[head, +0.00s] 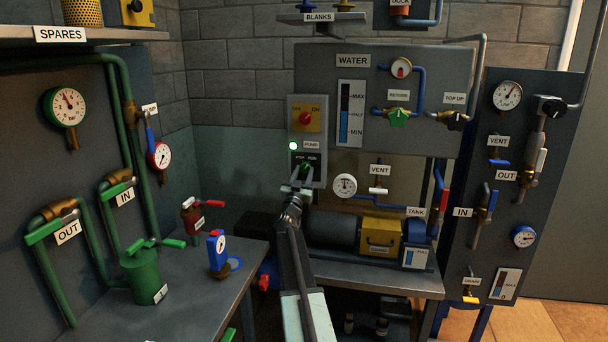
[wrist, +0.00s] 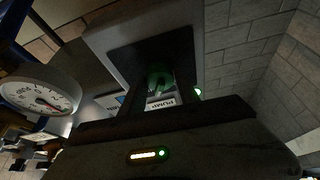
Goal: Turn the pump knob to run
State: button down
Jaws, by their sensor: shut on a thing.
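The pump knob (head: 306,168) is green and sits on the lower part of a grey control box (head: 321,110), under STOP and RUN labels. A green lamp (head: 293,146) beside the PUMP label is lit. My gripper (head: 298,188) reaches up to the knob from below and is shut on it. In the wrist view the green knob (wrist: 159,74) shows between the fingers of my gripper (wrist: 160,88), with the PUMP label seen beyond it. The fingers partly hide the knob, so I cannot tell exactly where it points.
A red knob (head: 305,118) on a yellow plate sits above, on the same box. A round gauge (head: 344,187) is close on the right and shows large in the wrist view (wrist: 38,95). A motor and a yellow block (head: 381,237) stand on the bench below.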

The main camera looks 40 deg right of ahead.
dwell(0.4)
jog(key=c, duration=0.9)
grip_release()
jog(key=b+v, duration=0.3)
jog(key=v, duration=0.4)
jog(key=shift+s+a+f, duration=0.2)
jog(key=shift+s+a, duration=0.05)
jog(key=shift+a, duration=0.05)
